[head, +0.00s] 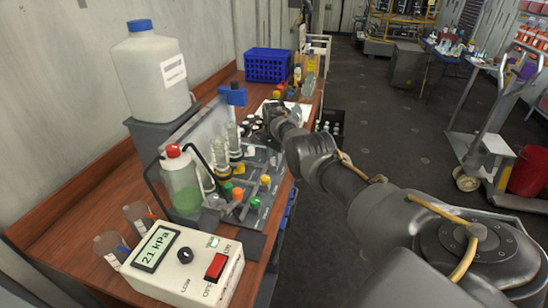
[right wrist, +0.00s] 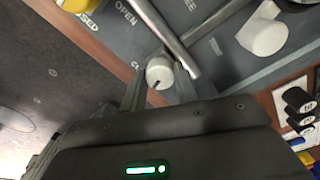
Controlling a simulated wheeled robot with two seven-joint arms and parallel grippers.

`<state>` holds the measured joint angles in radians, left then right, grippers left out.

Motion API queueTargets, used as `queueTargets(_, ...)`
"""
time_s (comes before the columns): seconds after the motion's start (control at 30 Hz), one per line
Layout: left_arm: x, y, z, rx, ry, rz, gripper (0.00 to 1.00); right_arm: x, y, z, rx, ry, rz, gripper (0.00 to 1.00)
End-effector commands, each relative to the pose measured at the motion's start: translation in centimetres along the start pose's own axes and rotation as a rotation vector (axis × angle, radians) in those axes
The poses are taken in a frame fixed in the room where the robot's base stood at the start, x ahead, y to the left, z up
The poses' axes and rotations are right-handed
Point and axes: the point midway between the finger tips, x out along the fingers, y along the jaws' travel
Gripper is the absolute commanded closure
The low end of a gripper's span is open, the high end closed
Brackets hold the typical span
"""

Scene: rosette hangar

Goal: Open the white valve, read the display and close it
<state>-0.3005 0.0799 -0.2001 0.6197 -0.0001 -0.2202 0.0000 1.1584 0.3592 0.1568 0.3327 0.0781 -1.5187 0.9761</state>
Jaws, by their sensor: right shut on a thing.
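The white valve (right wrist: 160,72) is a small round white knob with a dark slot, on a grey panel in the right wrist view. My right gripper (right wrist: 160,88) has a finger on each side of it and is shut on it. In the head view my right gripper (head: 272,112) is at the far end of the grey panel (head: 262,158), and the white valve is hidden there. The display (head: 156,247) on the white box (head: 190,268) at the near end of the bench reads 21 kPa. My left gripper is not in view.
A metal bar (right wrist: 165,30) runs close past the valve. Another white part (right wrist: 262,35) is on the panel. Green and orange knobs, glass tubes and a bottle of green liquid (head: 182,185) stand nearer. A blue crate (head: 268,65) is beyond.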

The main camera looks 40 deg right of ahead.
Motion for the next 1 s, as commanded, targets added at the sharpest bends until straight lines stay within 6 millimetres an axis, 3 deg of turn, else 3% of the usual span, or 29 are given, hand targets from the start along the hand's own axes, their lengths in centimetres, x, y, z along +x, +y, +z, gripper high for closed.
queueTargets(1.0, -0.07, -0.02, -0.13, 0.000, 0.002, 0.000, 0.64, 0.00, -0.02, -0.04, -0.957, 0.001, -0.001, 0.93)
